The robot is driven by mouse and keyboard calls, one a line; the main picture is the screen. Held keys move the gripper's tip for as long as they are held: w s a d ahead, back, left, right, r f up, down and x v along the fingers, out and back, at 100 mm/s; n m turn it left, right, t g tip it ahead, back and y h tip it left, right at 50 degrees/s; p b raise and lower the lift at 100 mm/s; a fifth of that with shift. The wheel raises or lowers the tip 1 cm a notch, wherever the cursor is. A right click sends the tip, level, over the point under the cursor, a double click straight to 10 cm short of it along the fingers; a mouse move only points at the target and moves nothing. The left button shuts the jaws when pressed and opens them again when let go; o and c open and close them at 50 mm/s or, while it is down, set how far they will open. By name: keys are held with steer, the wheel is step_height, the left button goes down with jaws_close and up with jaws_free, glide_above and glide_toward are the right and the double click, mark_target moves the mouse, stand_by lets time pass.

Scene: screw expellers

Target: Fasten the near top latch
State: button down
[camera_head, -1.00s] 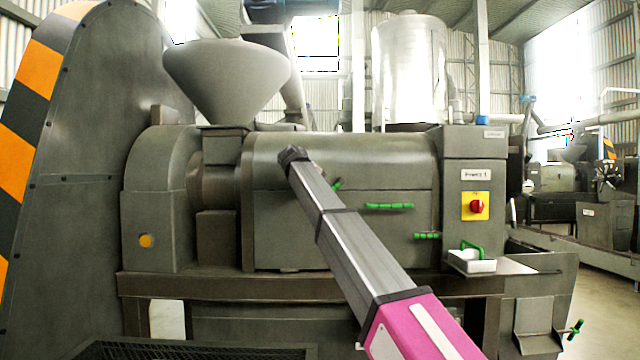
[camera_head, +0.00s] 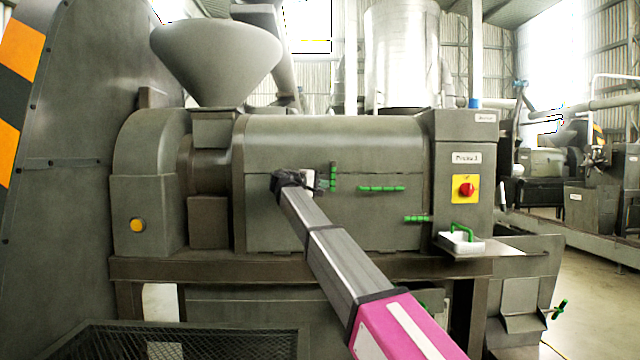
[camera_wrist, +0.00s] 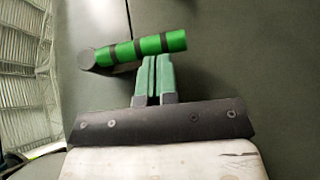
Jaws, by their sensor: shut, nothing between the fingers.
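A latch with a green, dark-banded handle (camera_head: 333,177) is on the front of the press housing (camera_head: 340,140), just right of my gripper. In the head view its handle stands about upright. In the wrist view the handle (camera_wrist: 150,47) runs across the picture from a dark round end at left. My gripper (camera_head: 318,184) is shut and empty. In the wrist view its green-padded fingertips (camera_wrist: 153,78) are together at the handle's side, close to it. I cannot tell whether they touch. The latch's base is partly hidden.
Two other green handles, one at mid-cover (camera_head: 382,188) and one lower right (camera_head: 417,218), lie about level. A red knob on a yellow plate (camera_head: 466,189) and a white tray with green handle (camera_head: 461,243) are at right. A grey hopper (camera_head: 218,62) rises above.

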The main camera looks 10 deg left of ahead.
steer(key=shift+d+f, duration=0.15)
steer(key=shift+d, duration=0.1)
stand_by(0.4)
steer(key=v, duration=1.1)
steer(key=shift+w+a, duration=0.1)
stand_by(0.3)
